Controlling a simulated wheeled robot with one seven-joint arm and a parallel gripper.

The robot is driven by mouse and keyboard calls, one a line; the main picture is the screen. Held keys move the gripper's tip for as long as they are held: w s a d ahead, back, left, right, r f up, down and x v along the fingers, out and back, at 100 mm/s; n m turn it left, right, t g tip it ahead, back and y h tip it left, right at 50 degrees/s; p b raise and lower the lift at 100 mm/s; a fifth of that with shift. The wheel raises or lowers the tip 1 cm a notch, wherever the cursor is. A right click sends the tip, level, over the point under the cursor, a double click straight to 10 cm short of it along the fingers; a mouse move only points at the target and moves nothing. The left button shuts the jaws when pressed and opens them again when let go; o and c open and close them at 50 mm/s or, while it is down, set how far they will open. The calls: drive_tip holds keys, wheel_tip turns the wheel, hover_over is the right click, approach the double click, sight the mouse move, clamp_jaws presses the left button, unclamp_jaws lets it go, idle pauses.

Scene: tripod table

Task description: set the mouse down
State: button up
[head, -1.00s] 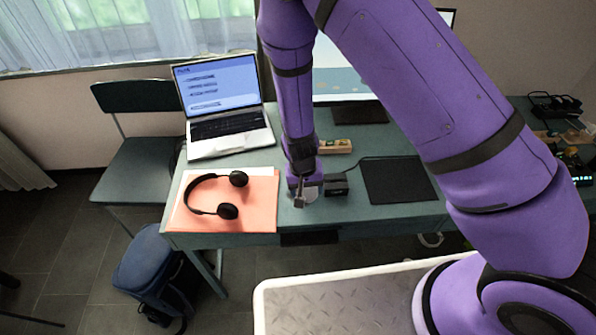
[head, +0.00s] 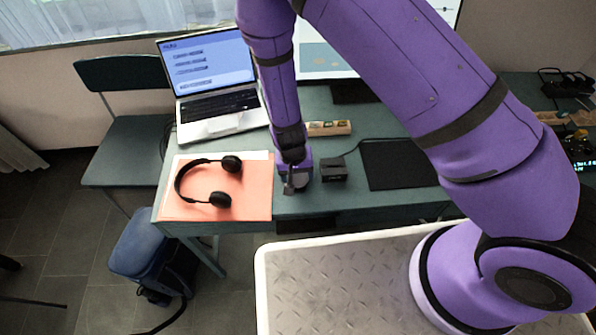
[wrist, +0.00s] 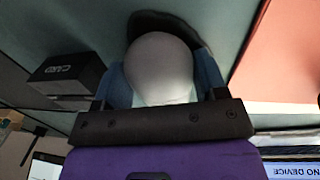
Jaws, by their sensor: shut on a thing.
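A smooth pale grey mouse (wrist: 160,68) fills the middle of the wrist view, between the two blue-grey fingers of my gripper (wrist: 162,85). The gripper is shut on it. A dark shadow lies on the table around the mouse's far end; I cannot tell whether its underside touches the table. In the head view my gripper (head: 297,185) is low at the desk's front part, between the orange folder and a small black box. The mouse is mostly hidden there. The green table (head: 250,143) also shows in the wrist view (wrist: 60,25).
The small black box (head: 333,169) is close right of my gripper. The orange folder (head: 255,195) with black headphones (head: 221,199) lies left. A laptop (head: 210,85), a wooden block (head: 328,128) and a black mat (head: 398,164) stand around. A narrow bare strip runs along the front edge.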

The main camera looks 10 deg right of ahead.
drive_tip(key=o, duration=0.9)
drive_tip(key=shift+o, duration=0.2)
drive_tip(key=shift+r, duration=0.1)
wheel_tip(320, 180, up, 12)
drive_tip(key=a, duration=0.1)
drive_tip(key=d+r+y, duration=0.1)
drive_tip(key=d+r, duration=0.3)
drive_tip(key=r, duration=0.5)
drive_tip(key=d+r+t+y, duration=0.1)
drive_tip(key=d+r, duration=0.3)
drive_tip(key=r, duration=0.4)
drive_tip(key=d+r+y, duration=0.1)
drive_tip(key=d+r, duration=0.3)
drive_tip(key=r, duration=0.5)
drive_tip(key=s+d+r+t+h, duration=0.1)
drive_tip(key=s+d+r+t, duration=0.3)
drive_tip(key=s+d+r, duration=0.9)
drive_tip(key=s+r, duration=0.1)
drive_tip(key=s, duration=0.2)
drive_tip(key=shift+s+d+r+h, duration=0.25)
drive_tip(key=shift+s+d+h, duration=0.05)
drive_tip(key=shift+s+d, duration=0.1)
